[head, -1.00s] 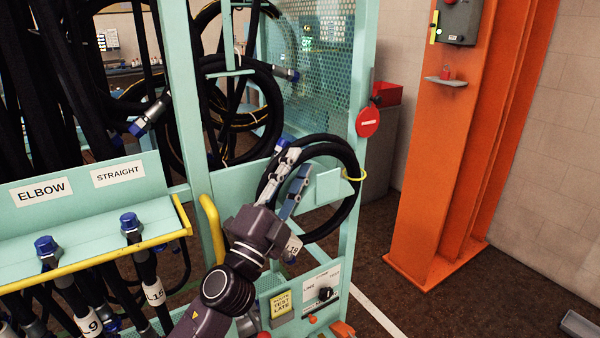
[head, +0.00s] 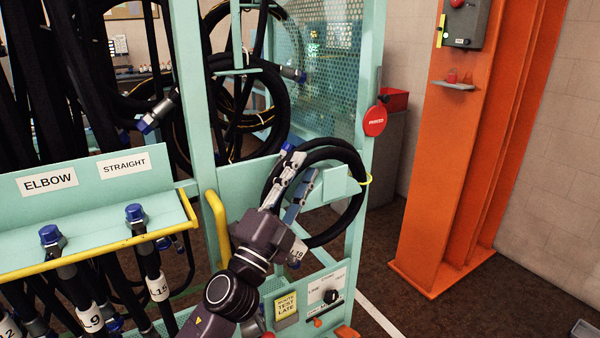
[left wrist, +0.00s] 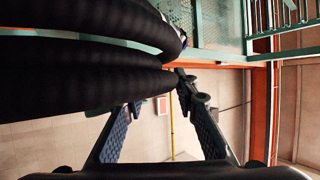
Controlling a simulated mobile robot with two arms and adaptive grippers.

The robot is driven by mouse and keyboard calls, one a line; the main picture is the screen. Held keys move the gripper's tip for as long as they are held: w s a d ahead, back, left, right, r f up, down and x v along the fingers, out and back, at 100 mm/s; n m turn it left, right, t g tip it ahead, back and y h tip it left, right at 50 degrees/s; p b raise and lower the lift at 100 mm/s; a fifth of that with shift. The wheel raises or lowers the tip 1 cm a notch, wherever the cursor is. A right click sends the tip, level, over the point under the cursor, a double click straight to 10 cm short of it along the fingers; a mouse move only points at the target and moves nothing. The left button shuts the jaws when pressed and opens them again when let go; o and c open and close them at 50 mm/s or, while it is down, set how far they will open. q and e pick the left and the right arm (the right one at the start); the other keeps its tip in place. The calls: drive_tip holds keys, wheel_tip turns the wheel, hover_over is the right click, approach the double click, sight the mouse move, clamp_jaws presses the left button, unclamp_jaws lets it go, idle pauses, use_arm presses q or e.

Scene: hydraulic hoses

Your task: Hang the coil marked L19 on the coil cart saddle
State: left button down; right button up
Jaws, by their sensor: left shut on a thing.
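The black hose coil (head: 335,152) bears a white tag reading L19 (head: 297,250) at its lower left. My left gripper (head: 292,182) is shut on the coil's upper-left side. The coil hangs upright as a ring by the cart's right post. I cannot tell whether the coil rests on the saddle. In the left wrist view, the coil's strands (left wrist: 80,72) cross the upper left, beside the gripper fingers (left wrist: 160,125). My right gripper is not in view.
The teal cart has a yellow handle (head: 217,229) and a rack labelled ELBOW and STRAIGHT (head: 120,195) with several hoses at left. More coils (head: 275,125) hang behind. A red round tag (head: 375,121) hangs on the post. An orange column (head: 440,170) stands at right, with floor between.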

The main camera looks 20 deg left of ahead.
use_arm(q)
drive_tip(key=c, duration=1.5)
unclamp_jaws()
drive_tip(key=shift+d+f, duration=0.15)
drive_tip(key=shift+f, duration=0.45)
drive_tip(key=shift+o, duration=0.2)
drive_tip(key=shift+w+f, duration=0.1)
drive_tip(key=shift+f, duration=0.15)
drive_tip(key=shift+s+f, duration=0.2)
drive_tip(key=shift+s, duration=0.05)
drive_tip(key=s+r+v, duration=0.1)
drive_tip(key=v, duration=0.9)
drive_tip(key=shift+s+a, duration=0.25)
drive_tip(key=shift+a, duration=0.05)
